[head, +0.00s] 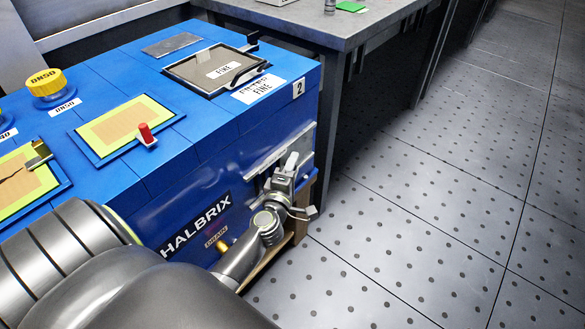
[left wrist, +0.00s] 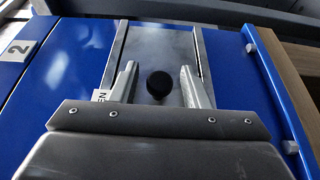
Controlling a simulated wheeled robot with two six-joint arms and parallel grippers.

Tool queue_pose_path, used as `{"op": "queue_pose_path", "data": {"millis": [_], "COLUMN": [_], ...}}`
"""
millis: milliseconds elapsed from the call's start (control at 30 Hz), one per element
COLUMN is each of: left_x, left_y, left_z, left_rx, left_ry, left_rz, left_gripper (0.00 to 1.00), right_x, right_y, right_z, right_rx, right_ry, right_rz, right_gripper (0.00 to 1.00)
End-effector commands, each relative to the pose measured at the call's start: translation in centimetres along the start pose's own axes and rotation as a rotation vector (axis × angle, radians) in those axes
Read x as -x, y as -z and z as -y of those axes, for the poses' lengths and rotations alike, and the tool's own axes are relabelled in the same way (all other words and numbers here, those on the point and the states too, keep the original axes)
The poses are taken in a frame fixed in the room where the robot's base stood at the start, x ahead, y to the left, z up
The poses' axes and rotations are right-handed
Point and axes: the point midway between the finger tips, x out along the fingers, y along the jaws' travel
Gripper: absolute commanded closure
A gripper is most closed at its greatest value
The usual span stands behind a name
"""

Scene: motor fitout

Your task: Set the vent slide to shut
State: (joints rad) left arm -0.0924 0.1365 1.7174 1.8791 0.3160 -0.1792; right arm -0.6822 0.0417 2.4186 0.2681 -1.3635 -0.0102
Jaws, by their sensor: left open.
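The vent slide shows in the left wrist view as a grey metal plate (left wrist: 160,50) between two rails, with a round black knob (left wrist: 159,84). In the head view a pale metal strip of it (head: 262,160) shows on the blue unit's front face near the right corner, mostly behind my gripper. My left gripper (head: 290,178) is at this face. In the left wrist view its two open fingers (left wrist: 158,88) stand on either side of the knob, with gaps showing. A white label ending in "EN" (left wrist: 100,95) is partly hidden by the left finger. My right gripper is not in view.
The blue Halbrix unit (head: 240,140) carries a framed "FINE" panel (head: 195,72), a red knob (head: 145,132) and a yellow DN50 cap (head: 50,88) on top. A grey bench (head: 375,15) stands behind it. The perforated floor (head: 430,220) at right is clear.

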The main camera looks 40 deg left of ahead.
Motion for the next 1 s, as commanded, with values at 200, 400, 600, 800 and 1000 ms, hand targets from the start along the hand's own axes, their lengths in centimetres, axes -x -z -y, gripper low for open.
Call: {"op": "queue_pose_path", "data": {"millis": [200, 400, 600, 800, 1000], "left_x": [-0.1, -0.1, -0.1, 0.0, 2.5], "left_y": [0.0, 0.0, 0.0, 0.1, 1.1], "left_z": [0.0, 0.0, 0.0, 0.0, 0.0], "left_rx": [-0.001, -0.001, 0.0, 0.0, -0.003], "left_ry": [0.0, 0.0, 0.0, 0.001, 0.005], "left_rz": [0.0, 0.0, 0.0, 0.0, -0.002], "left_gripper": [0.58, 0.77, 1.0, 1.0, 1.0], "right_x": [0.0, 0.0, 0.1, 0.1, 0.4], "right_y": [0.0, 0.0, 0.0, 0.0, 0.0], "right_z": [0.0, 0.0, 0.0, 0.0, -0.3], "right_rx": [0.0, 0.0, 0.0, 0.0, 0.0], "right_ry": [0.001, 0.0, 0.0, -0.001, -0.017], "right_rz": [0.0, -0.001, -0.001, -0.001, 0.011], "right_gripper": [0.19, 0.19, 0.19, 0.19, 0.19]}}
